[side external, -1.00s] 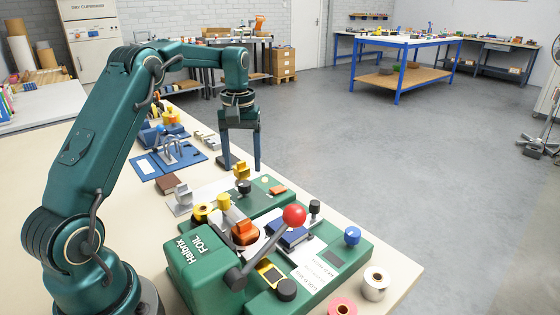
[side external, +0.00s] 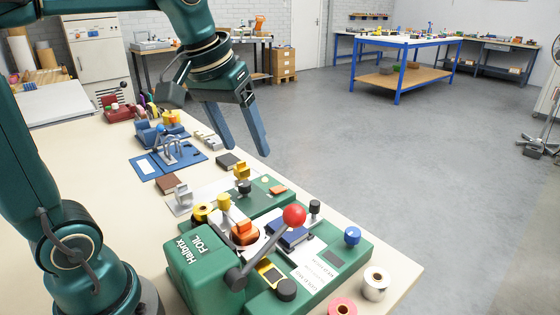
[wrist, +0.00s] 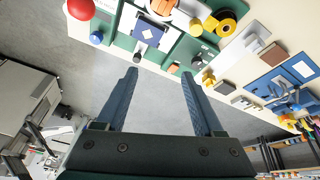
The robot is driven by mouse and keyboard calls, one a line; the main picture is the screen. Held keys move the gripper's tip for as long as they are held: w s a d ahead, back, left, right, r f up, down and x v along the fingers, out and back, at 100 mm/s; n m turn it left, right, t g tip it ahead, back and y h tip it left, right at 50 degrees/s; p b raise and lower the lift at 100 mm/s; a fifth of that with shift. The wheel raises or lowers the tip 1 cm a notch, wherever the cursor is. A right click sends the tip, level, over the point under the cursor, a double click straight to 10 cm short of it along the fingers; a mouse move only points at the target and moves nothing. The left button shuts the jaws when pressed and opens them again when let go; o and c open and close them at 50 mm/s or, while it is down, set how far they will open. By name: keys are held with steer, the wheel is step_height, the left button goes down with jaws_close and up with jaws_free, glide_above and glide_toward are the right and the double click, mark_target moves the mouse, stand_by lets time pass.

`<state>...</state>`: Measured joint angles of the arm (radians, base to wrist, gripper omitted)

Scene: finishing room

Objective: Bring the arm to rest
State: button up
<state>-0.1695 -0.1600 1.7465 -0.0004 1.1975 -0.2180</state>
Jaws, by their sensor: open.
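My gripper (side external: 247,148) is raised in the air above the far edge of the bench, beyond the green foil machine. In the wrist view my gripper (wrist: 158,76) shows two blue fingers spread apart with nothing between them. The green foil machine (side external: 200,262), with a red ball on its lever (side external: 294,215), stands on the bench below and nearer the camera. Part of the machine shows upside down at the top of the wrist view (wrist: 178,52). The gripper touches nothing.
The cream bench (side external: 120,205) holds a blue fixture (side external: 150,168), a brown block (side external: 169,184), a dark block (side external: 230,161) and two foil rolls (side external: 375,284) near the front corner. Open grey floor (side external: 400,180) lies right of the bench. A blue-framed table (side external: 405,45) stands far back.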

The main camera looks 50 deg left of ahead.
steer(key=s+d+f+m, duration=0.1)
steer(key=s+f, duration=0.1)
steer(key=s, duration=0.1)
steer(key=s+d+f+m, duration=0.1)
steer(key=s+d+f, duration=0.1)
steer(key=s, duration=0.2)
steer(key=s+d+f+m+t, duration=0.1)
steer(key=s+f+m, duration=0.1)
steer(key=s, duration=0.1)
steer(key=shift+s+d+f+h, duration=0.2)
steer(key=shift+f+h, duration=0.15)
steer(key=shift+h, duration=0.05)
steer(key=shift+w, duration=0.15)
